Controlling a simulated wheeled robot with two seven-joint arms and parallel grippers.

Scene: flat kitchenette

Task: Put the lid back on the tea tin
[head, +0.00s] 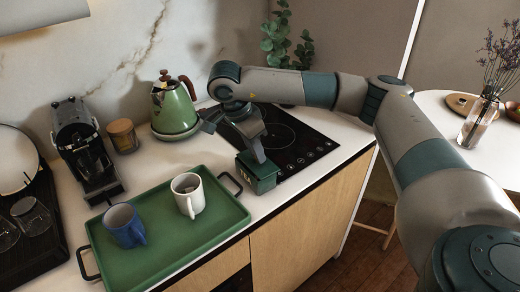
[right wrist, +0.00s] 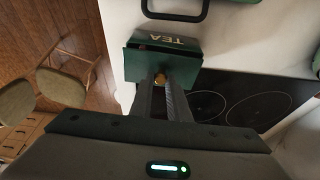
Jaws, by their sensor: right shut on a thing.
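The dark green tea tin (head: 264,184) stands on the white counter near its front edge, between the green tray and the hob. In the right wrist view its TEA lettering (right wrist: 166,41) shows. The dark green lid (right wrist: 142,64) is at the top of the tin, with a small gold knob (right wrist: 159,79). My right gripper (head: 259,158) comes down from above and is shut on the lid's knob. My left gripper is not in view.
A green tray (head: 175,246) with a blue mug (head: 124,226) and a white mug (head: 188,194) lies left of the tin. The black hob (head: 305,150) is to its right. A green kettle (head: 174,108) and coffee machine (head: 86,148) stand behind.

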